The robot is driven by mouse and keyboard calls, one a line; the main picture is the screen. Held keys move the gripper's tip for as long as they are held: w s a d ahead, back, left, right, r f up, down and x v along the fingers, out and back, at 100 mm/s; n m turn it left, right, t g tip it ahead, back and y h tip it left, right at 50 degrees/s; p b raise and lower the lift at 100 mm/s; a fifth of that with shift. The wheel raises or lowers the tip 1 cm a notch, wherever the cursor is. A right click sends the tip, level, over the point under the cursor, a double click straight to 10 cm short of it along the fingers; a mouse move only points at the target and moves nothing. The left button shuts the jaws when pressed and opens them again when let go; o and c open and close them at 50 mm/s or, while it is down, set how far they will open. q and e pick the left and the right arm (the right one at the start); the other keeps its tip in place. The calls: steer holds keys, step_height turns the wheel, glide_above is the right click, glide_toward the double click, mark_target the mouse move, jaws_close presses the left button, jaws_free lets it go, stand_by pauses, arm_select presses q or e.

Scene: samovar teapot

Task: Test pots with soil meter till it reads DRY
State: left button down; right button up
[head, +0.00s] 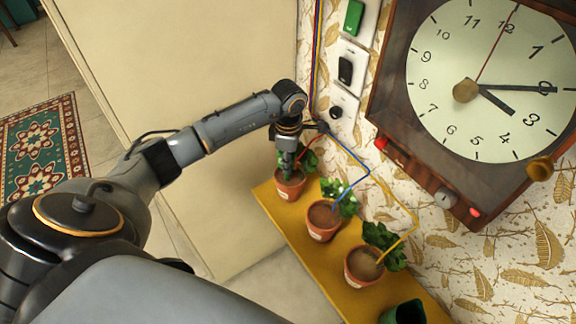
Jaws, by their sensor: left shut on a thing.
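Three terracotta pots with leafy plants stand in a row on a yellow shelf (278,222): the far pot (290,188), the middle pot (322,222) and the near pot (362,268). Brown soil shows in the middle and near pots. My left gripper (288,170) is over the far pot, pointing down at its soil. It is shut on a slim dark greenish thing, seemingly the soil meter, mostly hidden by the fingers. I cannot tell whether its tip is in the soil, and no reading is visible. My right gripper is not in view.
A red wire (306,151), a blue wire (352,157) and a yellow wire (402,204) run to the pots. A large wooden clock (385,110) hangs at right, with switches (346,70) beside it. A dark green container (404,313) stands at the shelf's near end.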

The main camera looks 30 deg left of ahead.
arm_select(q)
step_height(320, 180, up, 8)
steer(key=shift+f+b, duration=0.1)
steer(key=shift+b, duration=1.1)
step_height(320, 180, up, 5)
steer(key=shift+f+p, duration=0.15)
steer(key=shift+p, duration=0.85)
step_height(320, 180, up, 7)
steer(key=p, duration=0.4)
steer(key=shift+r, duration=0.2)
steer(key=shift+f, duration=0.1)
